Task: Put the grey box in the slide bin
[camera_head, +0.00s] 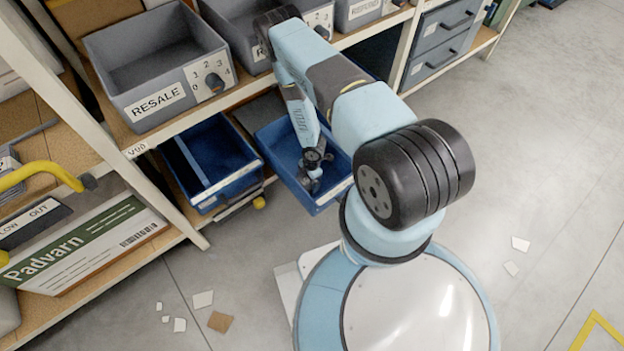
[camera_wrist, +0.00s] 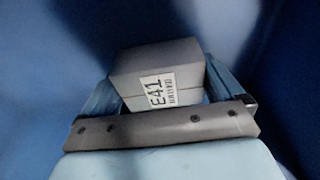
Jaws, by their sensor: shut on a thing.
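The grey box (camera_wrist: 158,75) with a white label reading E41 is between the fingers of my gripper (camera_wrist: 165,98) in the wrist view. My gripper is shut on it, and blue walls surround them. In the head view my gripper (camera_head: 312,170) points down inside a blue slide bin (camera_head: 268,143), which is pulled out from the lower shelf. The grey box is hard to make out there, as my wrist covers it. I cannot tell whether the box touches the bin floor.
Another blue bin (camera_head: 208,165) sits to the left on the same shelf level. The grey RESALE bin (camera_head: 160,72) stands on the shelf above, close to my arm. A rack post (camera_head: 150,165) stands at left. Paper scraps (camera_head: 203,300) lie on the floor; the floor at right is mostly clear.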

